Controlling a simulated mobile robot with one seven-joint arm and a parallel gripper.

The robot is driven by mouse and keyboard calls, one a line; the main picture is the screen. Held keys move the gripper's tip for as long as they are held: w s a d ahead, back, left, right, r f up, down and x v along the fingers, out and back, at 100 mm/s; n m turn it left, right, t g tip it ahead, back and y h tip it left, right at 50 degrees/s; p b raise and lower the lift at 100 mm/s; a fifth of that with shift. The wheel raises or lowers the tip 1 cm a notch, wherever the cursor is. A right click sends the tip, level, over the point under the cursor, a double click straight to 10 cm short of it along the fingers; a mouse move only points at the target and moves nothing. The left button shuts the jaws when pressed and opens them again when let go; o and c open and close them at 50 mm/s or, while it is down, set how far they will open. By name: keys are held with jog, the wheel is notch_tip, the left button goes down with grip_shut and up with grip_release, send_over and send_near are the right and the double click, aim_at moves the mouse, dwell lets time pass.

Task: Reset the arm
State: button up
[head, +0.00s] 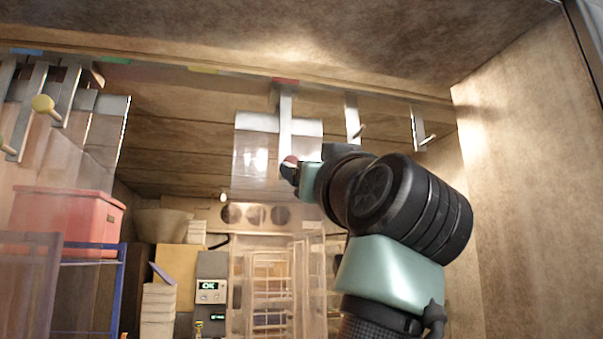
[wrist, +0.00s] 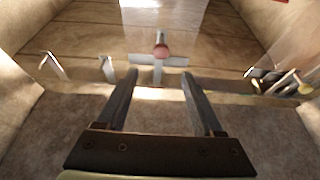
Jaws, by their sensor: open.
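My gripper (head: 291,172) is raised high in the head view, at the end of my arm, which reaches up from the lower right. It is close to a hanging metal strap with a reddish knob (head: 289,160). In the wrist view my gripper (wrist: 159,82) shows two dark fingers spread apart with nothing between them. The reddish knob (wrist: 162,51) shows just beyond and between the fingertips there. I cannot tell whether the gripper touches it.
Metal hangers (head: 352,118) and clear strips line an overhead rail with coloured tags. A yellow knob (head: 42,104) is at the left. A red bin (head: 66,222) stands on a blue rack (head: 122,270). A bare wall (head: 525,180) is at the right.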

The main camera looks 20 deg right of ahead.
jog(key=shift+f, duration=0.2)
dwell(0.3)
jog(key=shift+s, duration=0.1)
jog(key=s+a+f+t+b, duration=0.4)
jog(key=s+a+f+t, duration=0.1)
jog(key=s+a+f, duration=0.9)
jog(key=s+f, duration=0.3)
jog(key=f, duration=0.2)
jog(key=shift+a+y+b, duration=0.25)
jog(key=shift+y+b, duration=0.15)
